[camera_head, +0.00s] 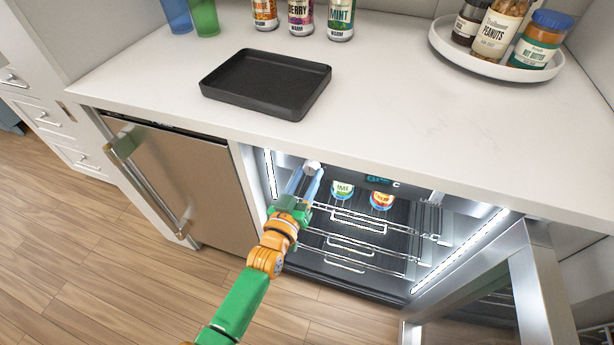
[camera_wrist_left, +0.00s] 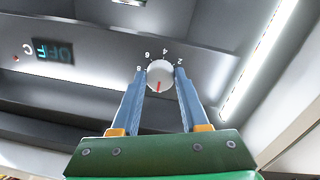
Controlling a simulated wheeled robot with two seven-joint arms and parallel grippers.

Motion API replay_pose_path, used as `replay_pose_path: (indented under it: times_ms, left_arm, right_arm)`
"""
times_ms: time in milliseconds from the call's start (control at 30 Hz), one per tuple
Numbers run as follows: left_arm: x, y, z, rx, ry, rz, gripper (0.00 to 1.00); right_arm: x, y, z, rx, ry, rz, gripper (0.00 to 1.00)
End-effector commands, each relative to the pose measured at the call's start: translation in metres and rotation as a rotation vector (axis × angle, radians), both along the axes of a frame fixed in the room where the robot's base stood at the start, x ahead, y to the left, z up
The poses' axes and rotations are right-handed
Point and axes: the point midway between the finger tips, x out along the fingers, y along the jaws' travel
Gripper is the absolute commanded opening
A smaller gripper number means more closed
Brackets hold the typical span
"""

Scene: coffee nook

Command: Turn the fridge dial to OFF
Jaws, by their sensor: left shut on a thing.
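The fridge dial (camera_wrist_left: 160,75) is a round white knob under the top of the open fridge, with the numbers 2, 4, 6 and 8 around it. Its red mark points down in the wrist view, away from the numbers. My left gripper (camera_wrist_left: 157,82) has its two blue fingers on either side of the dial, shut on it. In the head view, the left gripper (camera_head: 307,176) reaches into the upper left of the fridge, with the white dial (camera_head: 312,167) at its fingertips. My right gripper is not in view.
A lit display (camera_wrist_left: 52,50) beside the dial seems to read OFF. The fridge door (camera_head: 530,285) stands open at the right. Wire shelves (camera_head: 370,245) hold two cans (camera_head: 382,200). The counter (camera_head: 400,100) overhangs the fridge and bears a black tray (camera_head: 265,82).

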Motion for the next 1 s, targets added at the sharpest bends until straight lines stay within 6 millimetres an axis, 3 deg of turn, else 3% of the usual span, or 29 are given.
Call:
replay_pose_path:
  times_ms: [67,100,200,500,800,1000]
  left_arm:
    - [0.001,0.000,0.002,-0.004,-0.004,0.000,0.00]
    - [0.001,0.000,0.002,-0.004,-0.004,0.000,0.53]
    - [0.000,0.000,0.002,-0.002,-0.003,0.000,0.75]
    - [-0.003,0.001,0.001,0.000,0.000,0.000,0.75]
    - [-0.057,0.022,0.001,0.000,0.001,0.000,0.75]
    - [-0.066,0.025,0.001,-0.002,-0.003,0.000,0.75]
  right_arm:
    - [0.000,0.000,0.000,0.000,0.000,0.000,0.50]
    - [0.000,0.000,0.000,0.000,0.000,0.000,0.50]
    - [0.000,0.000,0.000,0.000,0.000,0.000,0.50]
    - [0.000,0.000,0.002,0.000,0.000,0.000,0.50]
    - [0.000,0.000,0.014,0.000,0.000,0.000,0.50]
    - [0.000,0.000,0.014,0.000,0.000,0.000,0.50]
